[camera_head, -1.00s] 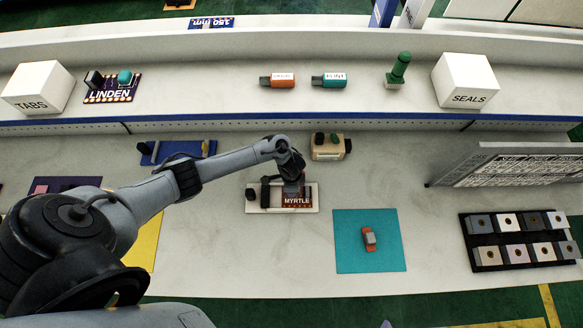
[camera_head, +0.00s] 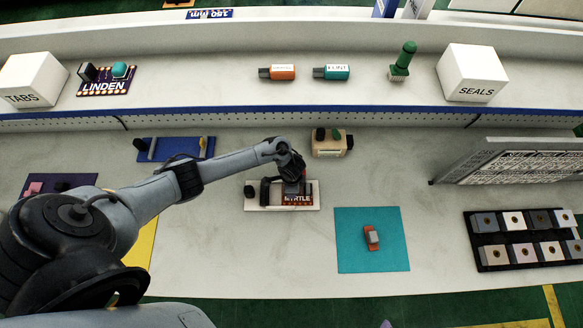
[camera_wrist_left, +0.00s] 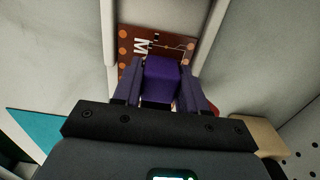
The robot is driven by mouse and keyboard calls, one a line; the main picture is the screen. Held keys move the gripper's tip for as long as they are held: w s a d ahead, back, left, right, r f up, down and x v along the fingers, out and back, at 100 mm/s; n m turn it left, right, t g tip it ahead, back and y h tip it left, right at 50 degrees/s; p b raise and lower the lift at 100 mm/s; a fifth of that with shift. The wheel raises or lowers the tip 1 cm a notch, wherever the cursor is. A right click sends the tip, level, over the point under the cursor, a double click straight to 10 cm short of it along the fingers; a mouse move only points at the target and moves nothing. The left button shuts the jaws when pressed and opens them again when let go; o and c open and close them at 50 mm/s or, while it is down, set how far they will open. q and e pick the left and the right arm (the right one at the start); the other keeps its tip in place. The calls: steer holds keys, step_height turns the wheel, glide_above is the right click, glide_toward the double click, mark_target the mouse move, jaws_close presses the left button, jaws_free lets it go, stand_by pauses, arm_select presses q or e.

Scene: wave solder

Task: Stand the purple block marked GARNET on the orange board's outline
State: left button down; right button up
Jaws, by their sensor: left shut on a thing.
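The brown-orange board marked MYRTLE (camera_head: 298,200) lies in a white holder (camera_head: 265,208) on the bench, and part of it shows in the left wrist view (camera_wrist_left: 128,70). My left gripper (camera_head: 292,172) is over this board. In the left wrist view it is shut on a purple block (camera_wrist_left: 160,82), held between the two fingers. The block's marking is not visible. The block hides part of the board, so I cannot tell whether it touches it, and I cannot make out the outline. My right gripper is not in view.
A teal mat (camera_head: 350,255) with a small orange and grey part (camera_head: 372,237) lies to the right. A black tray (camera_head: 490,262) of several metal blocks is further right. A beige block fixture (camera_head: 325,148) stands just behind the board. Bare bench lies in front of the holder.

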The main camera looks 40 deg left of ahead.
arm_select(q)
steer(key=shift+f+b, duration=0.35)
steer(key=shift+f, duration=0.1)
steer(key=c, duration=0.5)
jaws_free()
step_height(320, 180, up, 9)
steer(key=p, duration=0.3)
steer(key=shift+r, duration=0.15)
steer(key=shift+r+p, duration=0.3)
steer(key=shift+r, duration=0.45)
